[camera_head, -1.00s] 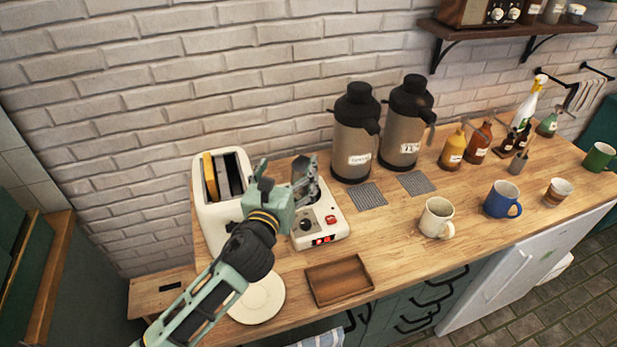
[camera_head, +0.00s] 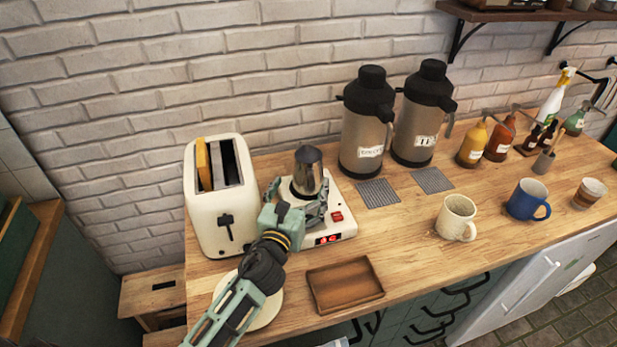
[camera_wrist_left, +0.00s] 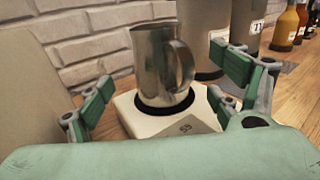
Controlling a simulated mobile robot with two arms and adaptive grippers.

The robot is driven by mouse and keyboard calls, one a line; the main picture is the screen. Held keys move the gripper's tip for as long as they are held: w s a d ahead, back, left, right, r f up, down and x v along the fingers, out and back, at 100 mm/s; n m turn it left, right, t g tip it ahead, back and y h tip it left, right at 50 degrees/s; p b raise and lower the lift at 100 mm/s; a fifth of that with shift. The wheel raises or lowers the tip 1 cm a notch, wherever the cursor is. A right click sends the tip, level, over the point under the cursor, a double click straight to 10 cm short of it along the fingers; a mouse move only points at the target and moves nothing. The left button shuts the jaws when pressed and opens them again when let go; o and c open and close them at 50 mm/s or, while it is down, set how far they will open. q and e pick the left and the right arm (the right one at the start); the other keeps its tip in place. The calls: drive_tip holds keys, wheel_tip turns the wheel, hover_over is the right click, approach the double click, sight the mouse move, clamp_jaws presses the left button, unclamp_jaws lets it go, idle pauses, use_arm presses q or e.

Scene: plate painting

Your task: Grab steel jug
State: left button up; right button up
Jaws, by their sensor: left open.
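The steel jug (camera_head: 308,172) stands upright on a white hot plate (camera_head: 343,220) with a red lit display, beside the toaster. In the left wrist view the jug (camera_wrist_left: 158,62) stands on the plate's dark round disc, its handle turned to the right and towards me. My left gripper (camera_head: 299,205) is in front of the jug at the hot plate. In the left wrist view its green-padded fingers (camera_wrist_left: 165,98) are spread wide, one to each side of the jug, with nothing between the pads. My right gripper is not in view.
A cream toaster (camera_head: 220,205) with bread stands close on the left. Two large flasks (camera_head: 365,130) stand behind on the right. A wooden tray (camera_head: 345,286) and a white plate (camera_head: 262,312) lie in front. Mugs (camera_head: 456,217) stand further right.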

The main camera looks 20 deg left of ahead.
sight(304, 177)
use_arm(q)
drive_tip(key=shift+w+r, duration=0.25)
drive_tip(key=shift+w, duration=0.6)
drive_tip(key=w, duration=0.4)
drive_tip(key=shift+w+a+r+p, duration=0.1)
drive_tip(key=shift+w+p, duration=0.15)
drive_tip(key=shift+p, duration=0.05)
drive_tip(key=shift+w, duration=0.6)
drive_tip(key=shift+s, duration=0.1)
drive_tip(key=shift+c, duration=0.5)
drive_tip(key=c, duration=1.5)
